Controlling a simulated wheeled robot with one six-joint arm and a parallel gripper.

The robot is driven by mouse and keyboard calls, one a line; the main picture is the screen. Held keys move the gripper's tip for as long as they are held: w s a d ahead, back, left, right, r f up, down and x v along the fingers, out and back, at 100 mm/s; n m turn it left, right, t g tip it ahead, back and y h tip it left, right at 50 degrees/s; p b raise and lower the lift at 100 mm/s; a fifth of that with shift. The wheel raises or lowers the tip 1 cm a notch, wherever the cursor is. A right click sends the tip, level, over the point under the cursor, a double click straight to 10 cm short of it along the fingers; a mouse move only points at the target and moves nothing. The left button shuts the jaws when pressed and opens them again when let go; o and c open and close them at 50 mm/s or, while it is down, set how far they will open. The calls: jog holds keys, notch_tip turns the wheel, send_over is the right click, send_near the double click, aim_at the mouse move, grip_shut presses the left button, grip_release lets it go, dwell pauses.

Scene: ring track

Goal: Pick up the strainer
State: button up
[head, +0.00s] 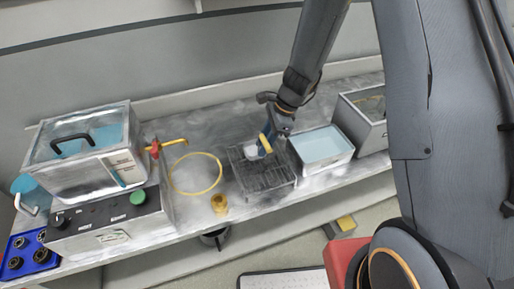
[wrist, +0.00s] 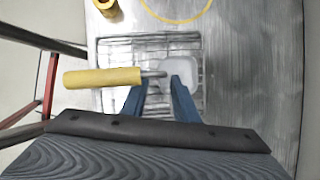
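The strainer has a yellow handle (wrist: 102,78), a short metal stem and what looks like a pale round bowl (wrist: 182,68). It is over the wire rack (head: 262,180) on the counter. In the head view its yellow handle (head: 265,143) shows close beside my gripper (head: 262,150). In the wrist view my gripper (wrist: 158,88) has its two blue fingers apart, with a gap between them. The stem crosses in front of this gap near the fingertips, and the handle sticks out to the left. I cannot tell whether the fingers touch the strainer.
A water-filled tray (head: 322,147) stands right of the rack, with a grey box (head: 365,118) beyond it. Left are a yellow ring (head: 196,190), a small yellow cup (head: 219,203), a red-and-yellow valve (head: 156,148) and a water bath (head: 88,145). The counter's front edge is close.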

jog(key=shift+x, duration=1)
grip_shut()
jog(key=shift+r, duration=0.1)
